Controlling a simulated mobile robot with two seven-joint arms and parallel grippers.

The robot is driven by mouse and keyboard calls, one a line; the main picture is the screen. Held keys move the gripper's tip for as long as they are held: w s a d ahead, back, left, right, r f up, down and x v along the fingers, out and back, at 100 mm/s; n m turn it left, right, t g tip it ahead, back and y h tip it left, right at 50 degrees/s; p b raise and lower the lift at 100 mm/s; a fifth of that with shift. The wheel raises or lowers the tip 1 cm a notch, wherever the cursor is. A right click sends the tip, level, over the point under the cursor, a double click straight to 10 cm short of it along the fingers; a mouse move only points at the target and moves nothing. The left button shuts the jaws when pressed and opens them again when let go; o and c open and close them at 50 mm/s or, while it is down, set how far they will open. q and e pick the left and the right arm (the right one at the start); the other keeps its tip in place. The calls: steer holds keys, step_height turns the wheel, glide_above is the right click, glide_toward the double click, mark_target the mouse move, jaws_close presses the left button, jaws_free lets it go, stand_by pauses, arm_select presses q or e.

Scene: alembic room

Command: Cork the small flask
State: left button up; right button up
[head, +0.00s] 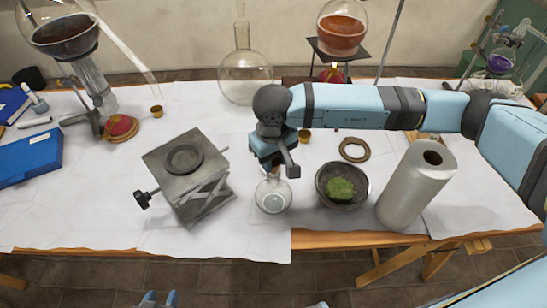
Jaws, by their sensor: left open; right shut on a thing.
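The small flask (272,197) is a round clear glass flask, standing upright near the table's front edge. Its neck top is hidden by my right gripper (276,170), which points down right over it. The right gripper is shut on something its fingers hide. I cannot tell if this is a cork or the flask's neck. A small brown cork-like piece (304,136) lies behind the gripper, and another (156,111) lies at the left. My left gripper (159,299) shows only its fingertips at the bottom edge. It is open and empty, in front of the table.
A grey lab jack (186,172) stands left of the flask. A dark bowl with green stuff (326,199) and a grey cylinder (408,195) stand to the right. Behind are a large clear flask (245,82), a ring (354,150) and a burner stand (340,48).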

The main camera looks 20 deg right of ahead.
mark_target(274, 189)
steer(key=shift+f+b, duration=0.6)
steer(key=shift+b, duration=0.3)
stand_by(0.6)
steer(key=shift+b, duration=0.5)
stand_by(0.7)
steer(key=shift+f, duration=0.15)
stand_by(0.5)
steer(key=shift+f+b, duration=0.45)
steer(key=shift+b, duration=1)
stand_by(0.8)
steer(key=shift+f, duration=0.25)
stand_by(0.9)
steer(key=o, duration=1.3)
